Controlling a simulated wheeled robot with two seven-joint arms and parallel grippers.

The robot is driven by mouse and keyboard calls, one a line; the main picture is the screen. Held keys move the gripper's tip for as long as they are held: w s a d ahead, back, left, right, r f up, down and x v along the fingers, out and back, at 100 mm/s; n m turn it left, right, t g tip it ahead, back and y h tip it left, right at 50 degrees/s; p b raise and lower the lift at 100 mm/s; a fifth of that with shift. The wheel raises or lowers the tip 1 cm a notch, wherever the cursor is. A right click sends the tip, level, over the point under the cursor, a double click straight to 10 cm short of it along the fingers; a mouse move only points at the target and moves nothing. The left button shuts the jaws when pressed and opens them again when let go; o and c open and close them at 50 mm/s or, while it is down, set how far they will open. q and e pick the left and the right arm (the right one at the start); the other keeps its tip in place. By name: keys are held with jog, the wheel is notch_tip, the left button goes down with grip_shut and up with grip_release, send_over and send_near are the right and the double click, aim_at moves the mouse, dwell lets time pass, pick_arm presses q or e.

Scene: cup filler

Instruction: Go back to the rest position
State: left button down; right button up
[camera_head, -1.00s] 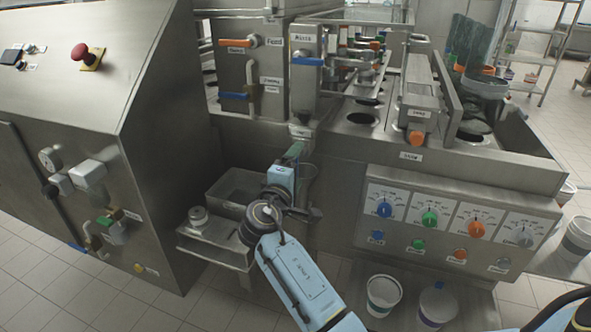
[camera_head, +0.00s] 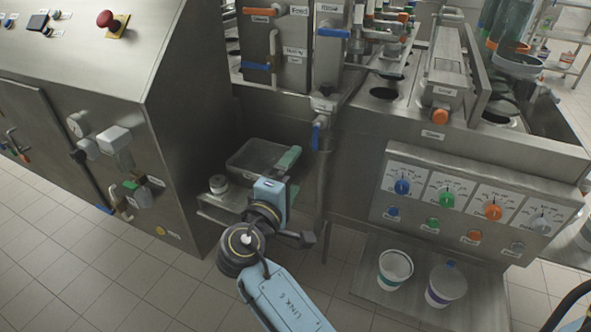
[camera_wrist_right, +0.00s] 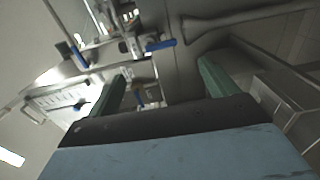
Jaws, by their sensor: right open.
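My right arm comes in from the bottom centre of the head view. The gripper is open and empty. A blue-handled valve (camera_head: 317,134) is just beyond the gripper and appears apart from it. My left gripper is not in view.
A knob panel (camera_head: 470,205) is to the right. Two white tubs (camera_head: 396,266) (camera_head: 446,285) stand on the low shelf. A steel cabinet (camera_head: 165,120) stands left. Tiled floor is clear at lower left.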

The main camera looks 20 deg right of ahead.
dwell(0.3)
